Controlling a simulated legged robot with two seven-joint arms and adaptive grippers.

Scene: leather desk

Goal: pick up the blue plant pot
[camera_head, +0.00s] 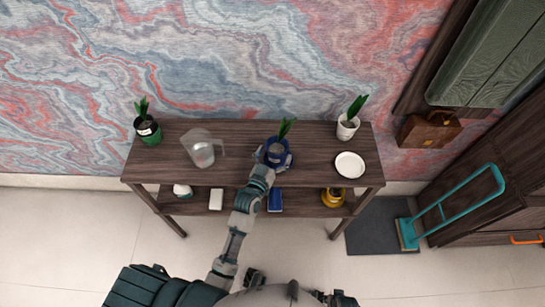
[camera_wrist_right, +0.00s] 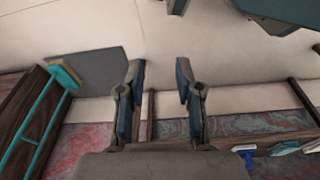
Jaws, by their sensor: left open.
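The blue plant pot (camera_head: 276,156) with a green plant stands on the top board of the dark wooden shelf (camera_head: 235,165), near its front middle. My left gripper (camera_head: 274,159) reaches it from the front, with its open fingers on either side of the pot. I cannot tell whether the fingers touch it. The pot appears to rest on the board. My right gripper (camera_wrist_right: 160,75) shows in the right wrist view with its fingers apart and nothing between them, away from the pot.
The top board also holds a green pot (camera_head: 148,131), a clear pitcher (camera_head: 203,152), a white pot (camera_head: 346,128) and a white plate (camera_head: 350,165). Several items, including a yellow pot (camera_head: 333,198), sit on the lower board.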

